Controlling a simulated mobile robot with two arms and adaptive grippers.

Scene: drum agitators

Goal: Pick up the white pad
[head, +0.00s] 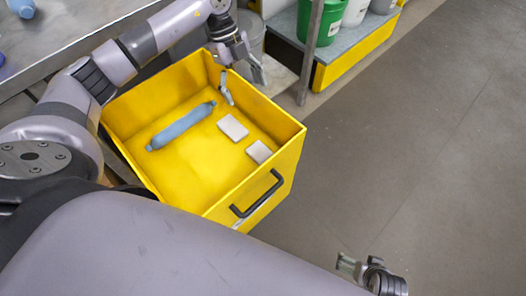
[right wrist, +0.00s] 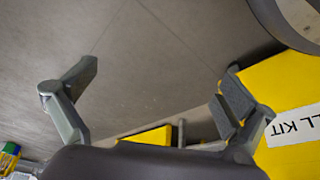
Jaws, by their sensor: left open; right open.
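Two white pads lie flat on the floor of a yellow open bin in the head view: one near the middle (head: 233,127), a smaller-looking one (head: 259,152) nearer the handle side. My left gripper (head: 244,92) is open at the bin's far right wall. One finger reaches inside the bin and the other is by the outer side. It is behind the pads and apart from them. My right gripper (head: 356,267) is open and empty over the floor at lower right, outside the bin. Its two spread fingers show in the right wrist view (right wrist: 160,85).
The yellow bin (head: 190,193) also holds a blue-grey roll (head: 182,126) left of the pads. A black handle (head: 257,194) is on its front. A metal bench (head: 80,28) is at upper left. A green bucket (head: 322,20) stands on a yellow-edged platform behind. Floor at right is clear.

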